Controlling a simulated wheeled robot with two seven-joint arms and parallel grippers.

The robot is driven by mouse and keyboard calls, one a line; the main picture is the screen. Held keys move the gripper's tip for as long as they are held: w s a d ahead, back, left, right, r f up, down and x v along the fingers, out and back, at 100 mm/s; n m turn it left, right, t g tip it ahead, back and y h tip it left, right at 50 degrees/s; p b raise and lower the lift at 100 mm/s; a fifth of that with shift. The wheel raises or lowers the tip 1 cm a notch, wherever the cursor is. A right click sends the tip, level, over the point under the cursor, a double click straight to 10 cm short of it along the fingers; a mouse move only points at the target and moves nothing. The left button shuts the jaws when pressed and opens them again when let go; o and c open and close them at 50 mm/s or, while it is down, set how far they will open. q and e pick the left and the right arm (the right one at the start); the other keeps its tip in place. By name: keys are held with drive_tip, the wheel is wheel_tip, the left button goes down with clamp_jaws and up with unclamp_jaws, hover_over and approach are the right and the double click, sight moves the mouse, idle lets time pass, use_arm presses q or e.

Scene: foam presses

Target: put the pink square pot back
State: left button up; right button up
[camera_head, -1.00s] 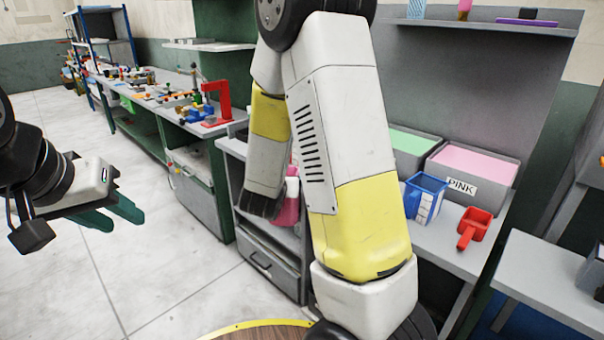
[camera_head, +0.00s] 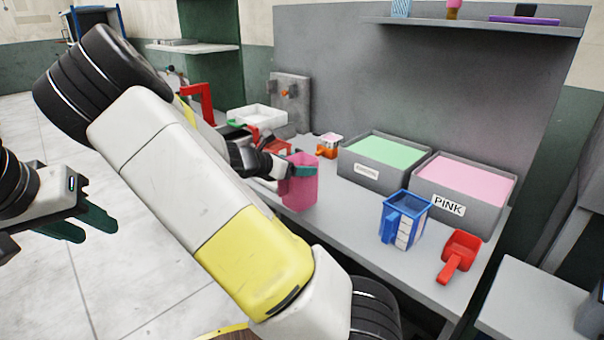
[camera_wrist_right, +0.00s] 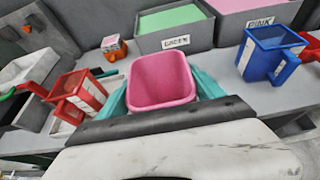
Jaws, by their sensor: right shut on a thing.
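The pink square pot (camera_head: 300,186) is upright at the front edge of the grey bench, left of the blue jug. My right gripper (camera_head: 300,168) is shut on it. In the right wrist view the pot (camera_wrist_right: 162,80) is between the green fingers of the gripper (camera_wrist_right: 163,92), and its inside looks empty. I cannot tell whether its base touches the bench. My left gripper (camera_head: 80,222) is at the far left over the floor, with its green fingers apart and nothing between them.
On the bench (camera_head: 345,220) stand a green-filled bin (camera_head: 372,172), a pink-filled bin labelled PINK (camera_head: 448,205), a blue jug (camera_head: 405,218), a red scoop (camera_head: 459,255), a small orange item (camera_head: 328,146) and a white tray (camera_head: 256,118). A red jug (camera_wrist_right: 77,93) is left of the pot.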

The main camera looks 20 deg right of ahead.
drive_tip(key=w+x, duration=0.2)
drive_tip(key=x, duration=1.2)
drive_tip(key=shift+w+r, duration=0.25)
drive_tip(key=shift+w, duration=0.2)
drive_tip(key=shift+a+f, duration=0.1)
drive_tip(key=o, duration=2)
